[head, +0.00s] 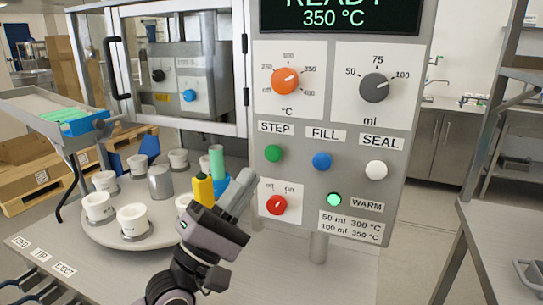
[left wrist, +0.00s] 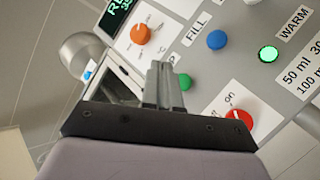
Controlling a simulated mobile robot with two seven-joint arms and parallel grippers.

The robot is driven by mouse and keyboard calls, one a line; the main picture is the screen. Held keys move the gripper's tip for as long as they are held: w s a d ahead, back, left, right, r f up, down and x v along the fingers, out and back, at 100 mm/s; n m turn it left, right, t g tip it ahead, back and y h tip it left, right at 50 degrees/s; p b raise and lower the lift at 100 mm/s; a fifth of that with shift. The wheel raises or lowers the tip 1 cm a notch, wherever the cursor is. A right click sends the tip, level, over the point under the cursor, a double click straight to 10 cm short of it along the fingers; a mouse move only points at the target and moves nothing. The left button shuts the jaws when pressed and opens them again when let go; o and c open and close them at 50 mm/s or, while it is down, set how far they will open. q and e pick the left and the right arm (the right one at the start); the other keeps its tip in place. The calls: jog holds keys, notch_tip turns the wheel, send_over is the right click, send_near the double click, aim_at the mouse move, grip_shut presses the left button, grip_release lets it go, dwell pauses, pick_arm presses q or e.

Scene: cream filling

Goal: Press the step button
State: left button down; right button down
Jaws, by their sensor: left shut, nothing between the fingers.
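The green step button (head: 273,153) sits under the STEP label on the grey control panel (head: 405,150). My left gripper (head: 243,182) is shut and empty, below and to the left of the button in the head view. In the left wrist view the shut fingers (left wrist: 159,78) point toward the panel, and the green button (left wrist: 184,82) shows just right of them, partly hidden. I cannot tell the remaining gap, but no contact shows. My right gripper is not in view.
The blue fill button (head: 322,161), white seal button (head: 376,170) and red knob (head: 277,205) are close by on the panel. A turntable (head: 125,240) with several white cups stands left of my gripper. A shelf rack (head: 480,170) stands at right.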

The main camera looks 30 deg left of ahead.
aim_at(273, 153)
pick_arm(q)
jog(key=w+b, duration=0.1)
jog(key=w, duration=0.5)
jog(key=shift+w+a, duration=0.2)
dwell(1.7)
jog(key=shift+w, duration=0.1)
jog(key=shift+w+b, duration=0.35)
jog(key=shift+b, duration=0.05)
